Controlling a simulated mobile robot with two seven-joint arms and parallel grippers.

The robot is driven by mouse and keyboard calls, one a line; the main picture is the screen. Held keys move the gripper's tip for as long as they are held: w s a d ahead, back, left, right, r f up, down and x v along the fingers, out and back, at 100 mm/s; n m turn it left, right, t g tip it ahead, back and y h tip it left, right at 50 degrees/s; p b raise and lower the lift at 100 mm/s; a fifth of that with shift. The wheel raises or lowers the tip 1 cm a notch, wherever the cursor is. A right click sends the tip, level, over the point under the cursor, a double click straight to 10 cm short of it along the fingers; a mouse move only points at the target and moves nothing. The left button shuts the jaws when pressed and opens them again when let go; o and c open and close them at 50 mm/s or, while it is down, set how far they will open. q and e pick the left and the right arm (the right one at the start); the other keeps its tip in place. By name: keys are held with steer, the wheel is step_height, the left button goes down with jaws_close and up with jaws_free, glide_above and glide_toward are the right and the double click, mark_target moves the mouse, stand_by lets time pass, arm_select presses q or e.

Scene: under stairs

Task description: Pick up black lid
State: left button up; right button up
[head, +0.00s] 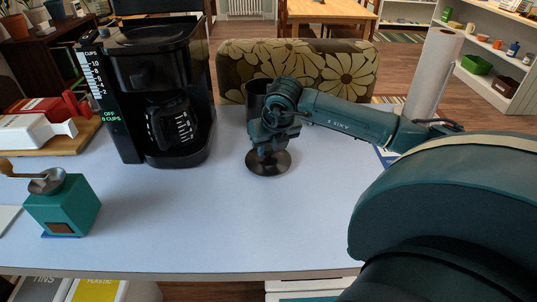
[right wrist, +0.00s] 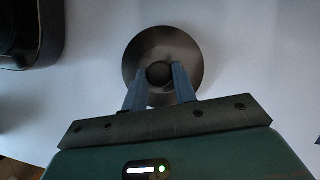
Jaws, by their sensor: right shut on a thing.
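The black lid (head: 270,166) is a dark round disc with a small knob, at the middle of the pale table in the head view. In the right wrist view the lid (right wrist: 160,44) shows from above, with its knob between my fingers. My right gripper (head: 268,150) reaches down over it, and its two fingers (right wrist: 158,76) are shut on the knob. Whether the lid still touches the table I cannot tell. A dark cylindrical canister (head: 257,93) stands just behind, partly hidden by my right arm. My left gripper is not in view.
A black coffee maker (head: 160,85) stands left of the lid. A teal coffee grinder (head: 63,205) stands at the front left. A paper towel roll (head: 432,75) stands at the right behind my arm. The table's front middle (head: 200,235) is clear.

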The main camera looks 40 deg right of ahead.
mark_target(269, 150)
steer(key=shift+r, duration=0.1)
arm_select(q)
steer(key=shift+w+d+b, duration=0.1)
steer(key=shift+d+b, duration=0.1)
steer(key=shift+b, duration=0.15)
arm_select(e)
step_height(269, 150, up, 10)
